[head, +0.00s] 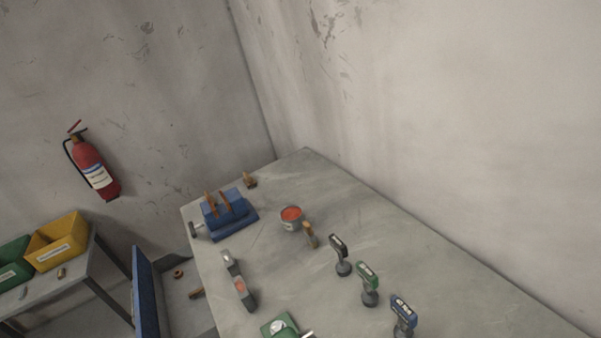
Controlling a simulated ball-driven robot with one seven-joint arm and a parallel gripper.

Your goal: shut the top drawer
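No drawer can be made out for certain in the head view. A blue upright panel (146,292) stands at the lower left, beside the grey workbench (400,250); I cannot tell whether it is part of a drawer cabinet. My gripper is not in view, so its state and its place relative to any drawer are hidden.
The workbench holds a blue block with upright tools (229,212), a tin with red contents (291,217), several drills (368,284) and a level-like tool (239,284). A side table bears yellow (58,240) and green bins (14,262). A fire extinguisher (95,168) hangs on the wall.

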